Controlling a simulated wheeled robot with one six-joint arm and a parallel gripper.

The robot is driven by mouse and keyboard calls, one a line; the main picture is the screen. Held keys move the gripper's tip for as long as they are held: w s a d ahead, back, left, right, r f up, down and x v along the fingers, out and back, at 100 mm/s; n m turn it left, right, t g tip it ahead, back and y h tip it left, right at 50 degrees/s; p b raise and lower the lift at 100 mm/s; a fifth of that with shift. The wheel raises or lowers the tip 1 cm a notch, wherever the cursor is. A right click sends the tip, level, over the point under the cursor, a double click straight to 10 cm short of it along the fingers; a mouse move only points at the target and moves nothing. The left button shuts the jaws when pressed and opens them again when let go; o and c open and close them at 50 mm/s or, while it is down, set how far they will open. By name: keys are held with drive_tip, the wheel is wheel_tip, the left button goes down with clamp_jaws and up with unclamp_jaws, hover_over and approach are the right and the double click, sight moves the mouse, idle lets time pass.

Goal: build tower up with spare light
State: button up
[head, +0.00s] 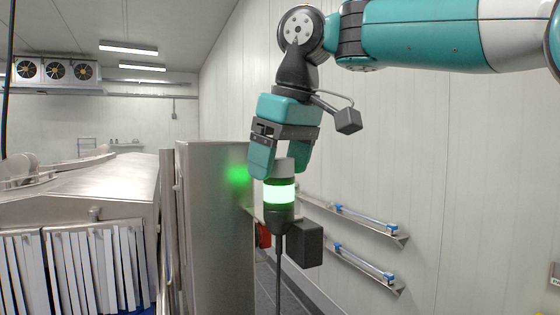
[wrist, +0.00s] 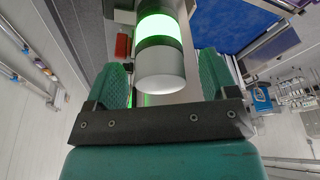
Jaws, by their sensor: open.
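The light tower stands on a thin dark pole (head: 280,265). It has a green glowing section (head: 281,193), with dark rings above and below it, and a pale grey cap (head: 284,169) on top. The wrist view also shows the green section (wrist: 160,30) and the cap (wrist: 160,72). My gripper (head: 281,166) is open, pointing down over the tower top. In the wrist view its fingers (wrist: 162,82) stand on both sides of the cap, with gaps visible. I cannot make out a separate spare light.
A steel cabinet (head: 215,230) stands just left of the tower and reflects green. A dark box (head: 304,244) and a red part (head: 263,235) sit beside the pole. Wall rails (head: 365,220) are at the right. The tunnel with white strip curtains (head: 95,265) is at the left.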

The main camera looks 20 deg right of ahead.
sight(291, 159)
drive_tip(key=p+v, duration=0.6)
drive_tip(key=v, duration=0.1)
drive_tip(key=shift+s+r+p, duration=0.1)
drive_tip(key=shift+r+p, duration=0.1)
drive_tip(key=shift+p, duration=0.15)
idle(0.6)
